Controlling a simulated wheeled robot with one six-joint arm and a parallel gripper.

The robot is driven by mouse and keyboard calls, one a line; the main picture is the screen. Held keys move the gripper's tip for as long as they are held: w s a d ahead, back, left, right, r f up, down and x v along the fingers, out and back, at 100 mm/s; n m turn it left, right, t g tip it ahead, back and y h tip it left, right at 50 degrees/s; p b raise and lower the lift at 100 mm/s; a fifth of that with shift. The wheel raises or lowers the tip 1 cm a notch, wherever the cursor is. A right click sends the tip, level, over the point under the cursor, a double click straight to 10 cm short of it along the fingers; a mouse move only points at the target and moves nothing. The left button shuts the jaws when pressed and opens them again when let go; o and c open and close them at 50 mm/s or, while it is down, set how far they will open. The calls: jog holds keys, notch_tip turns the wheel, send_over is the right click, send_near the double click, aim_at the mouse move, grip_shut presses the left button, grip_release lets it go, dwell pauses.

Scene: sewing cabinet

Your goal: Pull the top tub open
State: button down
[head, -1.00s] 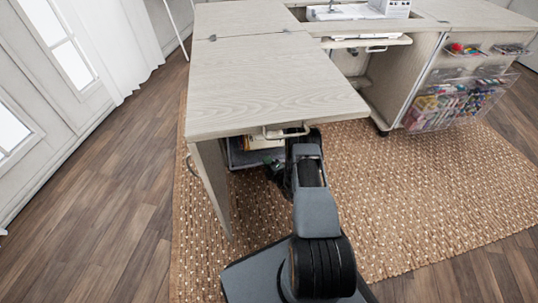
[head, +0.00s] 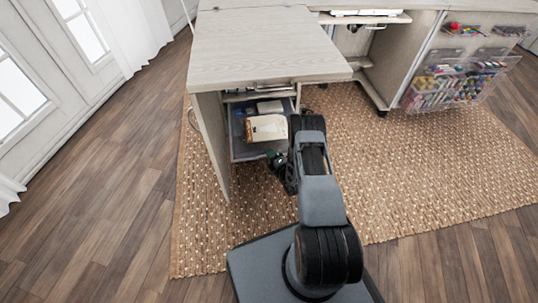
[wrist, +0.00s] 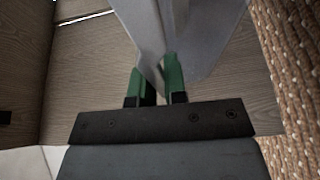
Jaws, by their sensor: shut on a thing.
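The top tub (head: 247,154) is a grey, see-through drawer under the cabinet's tabletop (head: 265,55). It stands partly out from the cabinet, with a cream box and smaller items showing inside. My gripper (head: 276,158) is at the tub's front, right of its middle, with my arm hiding the tub's right side. In the wrist view, the green fingers of my gripper (wrist: 158,75) are closed on the pale front edge of the tub (wrist: 205,35). The exact grip on that edge is hard to make out.
A wooden side panel (head: 211,140) stands just left of the tub. Clear organisers (head: 455,88) with colourful supplies hang on the cabinet section at the right. The woven rug (head: 430,170) has free room in front and to the right.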

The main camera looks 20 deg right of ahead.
jog(key=shift+d, duration=0.2)
jog(key=c, duration=1.4)
grip_release()
jog(key=shift+c, duration=0.2)
jog(key=shift+a, duration=0.2)
jog(key=s+d+p, duration=0.2)
jog(key=s+p, duration=0.1)
jog(key=s, duration=1)
jog(key=shift+s+d+p, duration=0.2)
jog(key=shift+s+p, duration=0.1)
jog(key=shift+p, duration=0.1)
